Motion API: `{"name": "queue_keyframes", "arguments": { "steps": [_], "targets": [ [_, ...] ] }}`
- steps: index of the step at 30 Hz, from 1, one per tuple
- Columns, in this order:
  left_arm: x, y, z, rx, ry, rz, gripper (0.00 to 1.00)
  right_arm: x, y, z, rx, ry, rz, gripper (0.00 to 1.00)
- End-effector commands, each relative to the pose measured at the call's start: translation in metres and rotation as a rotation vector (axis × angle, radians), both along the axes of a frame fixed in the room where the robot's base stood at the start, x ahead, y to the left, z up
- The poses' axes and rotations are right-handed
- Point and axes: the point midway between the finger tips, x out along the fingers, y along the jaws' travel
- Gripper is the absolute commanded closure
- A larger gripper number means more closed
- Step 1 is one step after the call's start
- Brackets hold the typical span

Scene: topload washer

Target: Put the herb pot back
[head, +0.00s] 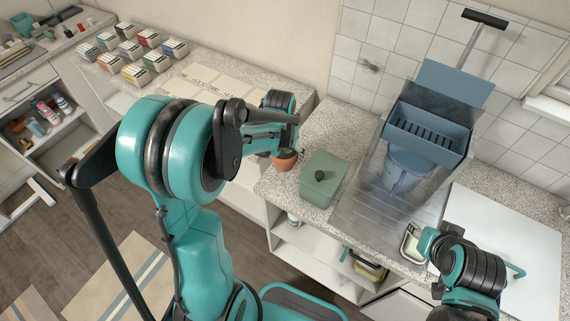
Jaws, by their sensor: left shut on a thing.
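The herb pot (285,161) is a small terracotta pot at the left end of the speckled counter in the head view. My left gripper (281,146) is shut on it, and the wrist and fingers cover its upper part. I see no leaves, and I cannot tell whether the pot's base touches the counter. My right gripper (427,242) is low at the right, beside a small pale container with green contents (411,243). Its fingers are too small and covered to tell whether they are open or shut.
Several small boxes (133,50) stand at the far left.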

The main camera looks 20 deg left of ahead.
Motion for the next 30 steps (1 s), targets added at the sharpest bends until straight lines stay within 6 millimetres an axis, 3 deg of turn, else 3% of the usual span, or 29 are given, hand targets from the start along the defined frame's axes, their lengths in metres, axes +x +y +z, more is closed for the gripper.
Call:
{"name": "queue_keyframes", "arguments": {
  "steps": [11, 22, 23, 24, 25, 30],
  "targets": [
    [0.001, 0.000, -0.042, 0.000, -0.001, 0.000, 0.76, 0.000, 0.000, -0.013, 0.000, 0.000, 0.000, 0.60],
    [0.000, 0.000, -0.046, 0.000, 0.000, 0.000, 0.76, 0.000, 0.000, -0.015, 0.000, 0.000, 0.000, 0.60],
    [0.000, 0.000, -0.046, 0.000, 0.000, 0.000, 0.23, 0.000, 0.000, -0.015, 0.000, 0.000, 0.000, 0.60],
    [0.000, 0.000, -0.045, 0.000, 0.000, 0.000, 0.12, 0.000, 0.000, -0.015, 0.000, 0.000, 0.000, 0.60],
    [0.000, 0.000, -0.045, 0.000, 0.000, 0.000, 0.05, 0.000, 0.000, -0.014, 0.000, 0.000, 0.000, 0.60],
    [0.000, 0.000, -0.045, 0.000, 0.000, 0.000, 0.03, 0.000, 0.000, -0.014, 0.000, 0.000, 0.000, 0.60]
  ]
}}
